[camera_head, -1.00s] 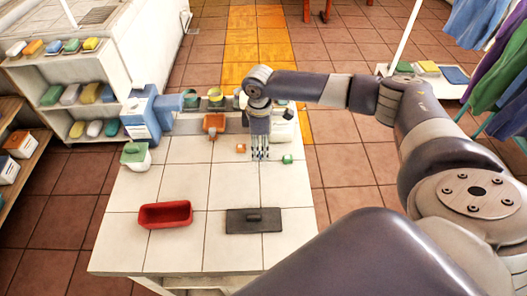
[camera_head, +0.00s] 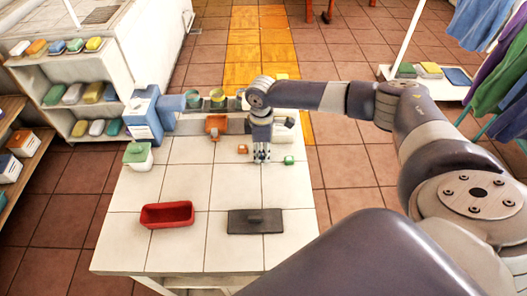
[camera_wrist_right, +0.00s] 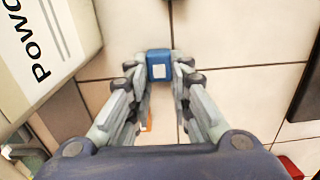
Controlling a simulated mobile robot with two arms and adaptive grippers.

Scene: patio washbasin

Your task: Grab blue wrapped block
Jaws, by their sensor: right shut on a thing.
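The blue wrapped block (camera_wrist_right: 159,65) shows in the right wrist view with a pale label on its top. It sits between the fingertips of my right gripper (camera_wrist_right: 160,80), with a finger against each side. In the head view my right gripper (camera_head: 261,158) points down at the far part of the white tiled table (camera_head: 185,180), and its fingers hide the block. The block appears at table level; I cannot tell whether it touches the tiles. My left gripper is not in view.
An orange block (camera_head: 242,149) lies just left of the gripper and a green block (camera_head: 288,160) just right. A white container (camera_head: 284,133) stands close behind. A red tray (camera_head: 167,215) and a dark grey lidded piece (camera_head: 255,222) lie nearer the front.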

